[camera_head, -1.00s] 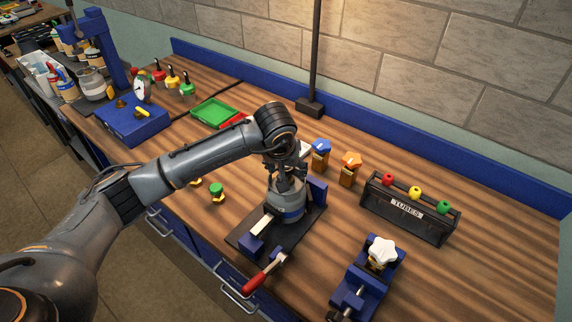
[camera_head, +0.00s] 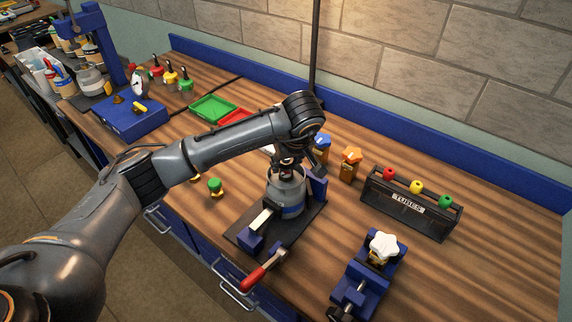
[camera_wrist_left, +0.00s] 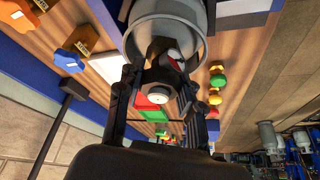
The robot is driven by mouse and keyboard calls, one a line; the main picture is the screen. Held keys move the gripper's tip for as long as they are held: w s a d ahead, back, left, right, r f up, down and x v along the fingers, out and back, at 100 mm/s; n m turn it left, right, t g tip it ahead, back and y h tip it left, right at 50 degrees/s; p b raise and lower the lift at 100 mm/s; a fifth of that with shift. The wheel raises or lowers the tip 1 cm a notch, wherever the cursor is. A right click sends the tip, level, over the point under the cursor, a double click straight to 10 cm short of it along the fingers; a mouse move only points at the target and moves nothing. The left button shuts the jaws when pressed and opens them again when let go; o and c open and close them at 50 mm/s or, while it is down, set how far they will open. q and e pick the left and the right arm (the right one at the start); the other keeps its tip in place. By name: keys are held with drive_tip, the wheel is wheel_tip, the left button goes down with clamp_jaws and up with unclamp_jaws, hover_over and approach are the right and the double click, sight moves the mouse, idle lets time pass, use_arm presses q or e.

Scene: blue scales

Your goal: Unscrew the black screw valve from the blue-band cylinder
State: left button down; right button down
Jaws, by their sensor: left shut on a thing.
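The blue-band cylinder (camera_head: 285,196) is a grey bottle with a round collar on top. It stands upright in a blue vise on a dark base plate. In the left wrist view, its grey collar (camera_wrist_left: 168,14) fills the top middle. My right gripper is not in view.
The vise's red-handled lever (camera_head: 262,270) sticks out in front. Right of it stand a second blue vise (camera_head: 362,285) with a white star knob, and a black tube rack (camera_head: 408,205). Blue-topped and orange-topped valves (camera_head: 350,165) stand behind. Green and red trays (camera_head: 212,108) lie at the back.

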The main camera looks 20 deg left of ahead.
use_arm(q)
drive_tip(key=n, duration=0.2)
drive_tip(key=n+g+y, duration=0.1)
drive_tip(key=n, duration=0.2)
drive_tip(key=shift+g+b, duration=0.3)
drive_tip(key=shift+b, duration=0.1)
drive_tip(key=n+g, duration=0.1)
drive_tip(key=n, duration=0.2)
drive_tip(key=shift+y, duration=0.4)
drive_tip(key=n+g, duration=0.1)
drive_tip(key=n, duration=0.2)
drive_tip(key=shift+b, duration=0.4)
drive_tip(key=shift+r+n+g, duration=0.15)
drive_tip(key=shift+n+g, duration=0.25)
drive_tip(key=shift+n, duration=0.6)
drive_tip(key=c, duration=0.8)
unclamp_jaws()
